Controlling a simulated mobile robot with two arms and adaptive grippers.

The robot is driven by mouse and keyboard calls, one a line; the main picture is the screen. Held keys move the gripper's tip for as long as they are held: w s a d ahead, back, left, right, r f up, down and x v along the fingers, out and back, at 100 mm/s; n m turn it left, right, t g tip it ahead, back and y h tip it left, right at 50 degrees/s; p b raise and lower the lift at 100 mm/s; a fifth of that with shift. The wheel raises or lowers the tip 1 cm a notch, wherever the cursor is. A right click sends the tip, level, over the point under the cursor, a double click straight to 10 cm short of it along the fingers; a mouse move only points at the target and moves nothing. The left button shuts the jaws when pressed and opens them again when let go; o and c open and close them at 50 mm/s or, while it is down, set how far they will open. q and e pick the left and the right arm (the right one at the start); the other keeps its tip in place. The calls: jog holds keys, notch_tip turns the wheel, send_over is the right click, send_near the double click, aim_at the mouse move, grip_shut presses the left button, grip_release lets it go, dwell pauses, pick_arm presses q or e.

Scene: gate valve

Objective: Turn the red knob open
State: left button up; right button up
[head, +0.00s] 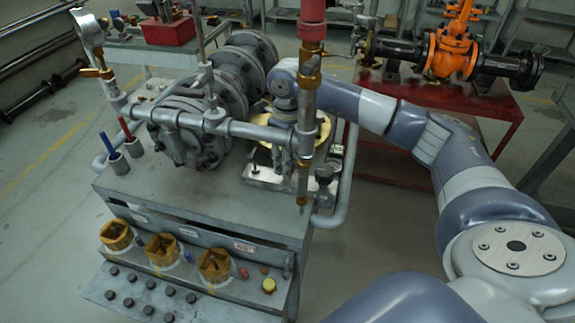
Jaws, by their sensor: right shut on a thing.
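My right arm comes in from the right and reaches over the grey workbench. Its gripper (284,140) points down behind a vertical brass-and-grey pipe (307,105), close above a gold disc (323,132) at the bench's right end. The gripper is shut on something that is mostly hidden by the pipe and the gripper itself. I cannot make out a red knob at the fingertips. A red cylinder (312,18) tops the vertical pipe and is cut by the upper edge. My left gripper is not in view.
The bench (140,190) bears flanged pipework (190,135), a gauge (90,28), and red and blue markers. Yellow-topped fittings (162,248) stand on its lower shelf. An orange valve (455,50) stands on a red table behind. The floor left of the bench is clear.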

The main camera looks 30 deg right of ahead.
jog(key=shift+n+b, duration=0.3)
jog(key=shift+n, duration=0.6)
jog(key=o, duration=1.1)
notch_tip(320, 180, up, 12)
jog(key=shift+r, duration=0.1)
